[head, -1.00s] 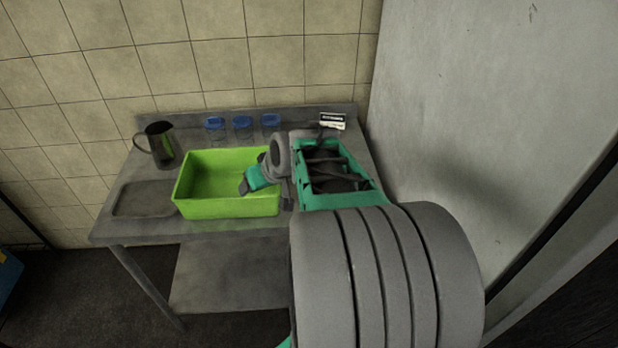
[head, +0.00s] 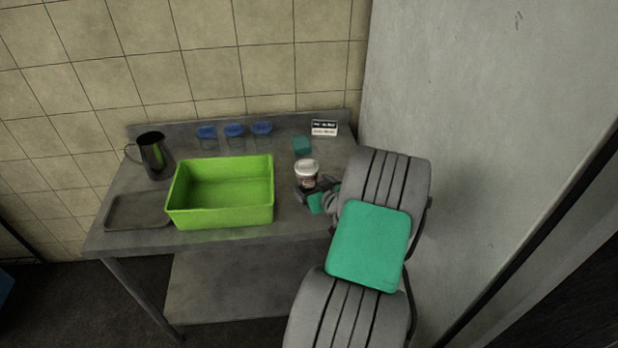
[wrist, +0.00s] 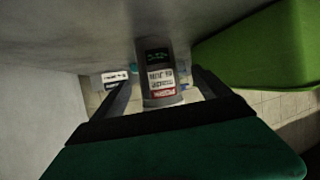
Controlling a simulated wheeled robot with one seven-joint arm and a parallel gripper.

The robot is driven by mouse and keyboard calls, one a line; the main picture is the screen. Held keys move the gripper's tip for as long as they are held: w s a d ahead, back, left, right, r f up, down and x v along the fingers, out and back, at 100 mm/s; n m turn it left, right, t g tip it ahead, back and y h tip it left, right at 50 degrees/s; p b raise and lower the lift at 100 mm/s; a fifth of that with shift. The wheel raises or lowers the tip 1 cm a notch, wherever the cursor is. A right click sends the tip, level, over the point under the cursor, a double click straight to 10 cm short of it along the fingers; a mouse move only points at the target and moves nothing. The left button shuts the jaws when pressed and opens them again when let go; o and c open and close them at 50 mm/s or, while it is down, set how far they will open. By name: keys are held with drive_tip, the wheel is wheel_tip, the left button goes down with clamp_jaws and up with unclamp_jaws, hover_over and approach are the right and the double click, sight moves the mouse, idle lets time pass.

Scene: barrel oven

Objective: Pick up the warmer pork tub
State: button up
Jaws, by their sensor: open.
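A small tub (head: 307,174) with a white lid and a dark, partly white and red label stands upright on the right part of the steel table. It also shows in the wrist view (wrist: 161,86), its label facing me. My gripper (head: 317,194) is open, low over the table and just on the near side of the tub. In the wrist view the tub appears between the two fingers (wrist: 163,94). I cannot tell whether the fingertips reach past it, and I see no contact. The label's writing is too small to read surely.
A green bin (head: 221,221) stands left of the tub. A teal block (head: 302,145), a small sign (head: 324,128) and blue-lidded jars (head: 234,131) stand behind. A metal jug (head: 154,157) and flat tray (head: 137,211) are at left. A grey wall (head: 460,120) bounds the right.

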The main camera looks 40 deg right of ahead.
drive_tip(key=p+x, duration=0.1)
drive_tip(key=x, duration=0.4)
drive_tip(key=shift+w+d+r+p, duration=0.1)
drive_tip(key=shift+w+d+p, duration=0.1)
drive_tip(key=shift+p, duration=0.15)
clamp_jaws()
drive_tip(key=shift+r, duration=0.1)
idle(0.5)
